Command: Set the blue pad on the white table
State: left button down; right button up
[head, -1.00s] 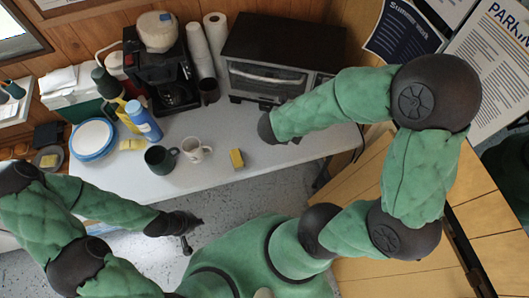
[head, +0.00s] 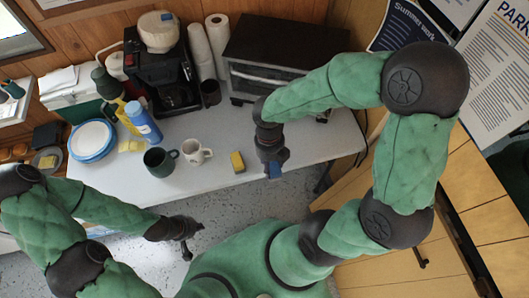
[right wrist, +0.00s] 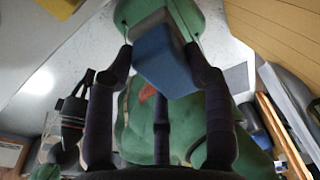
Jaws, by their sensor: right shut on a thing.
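The blue pad (head: 275,170) is held in my right gripper (head: 271,158), which points down by the white table's front edge in the head view. In the right wrist view the blue pad (right wrist: 166,62) sits between the fingers, with a grey face beside the blue one. The white table (head: 315,140) has bare surface around the gripper. I cannot tell whether the pad touches the table. My left gripper (head: 194,238) is empty in front of the table, its fingers apart.
A yellow sponge (head: 238,162), a white mug (head: 196,152) and a dark green mug (head: 160,161) stand left of my right gripper. A toaster oven (head: 265,65) and coffee maker (head: 160,75) stand behind. Bottles and plates (head: 92,140) fill the left. The table's right end is clear.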

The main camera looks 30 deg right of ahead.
jog(key=w+d+f+b, duration=0.1)
jog(key=w+f, duration=0.1)
jog(key=w, duration=0.1)
jog(key=w+d+f+b, duration=0.1)
jog(key=w+f, duration=0.2)
jog(key=w, duration=0.1)
jog(key=w+d+f+b, duration=0.1)
jog(key=w+f+b, duration=0.1)
jog(key=w+f, duration=0.1)
jog(key=shift+w+d, duration=0.15)
jog(key=shift+w+f, duration=0.15)
jog(key=shift+f, duration=0.1)
notch_tip(320, 180, down, 4)
jog(key=shift+w+d+r+b, duration=0.15)
jog(key=shift+b, duration=1.1)
jog(key=shift+r, duration=0.1)
jog(key=o, duration=1)
jog(key=r+p, duration=0.1)
jog(key=r, duration=0.3)
jog(key=w+r+p, duration=0.1)
jog(key=r+p, duration=0.1)
jog(key=r, duration=0.2)
jog(key=r+p, duration=0.2)
jog(key=r, duration=0.2)
jog(key=shift+w+d, duration=0.15)
jog(key=shift+w, duration=0.2)
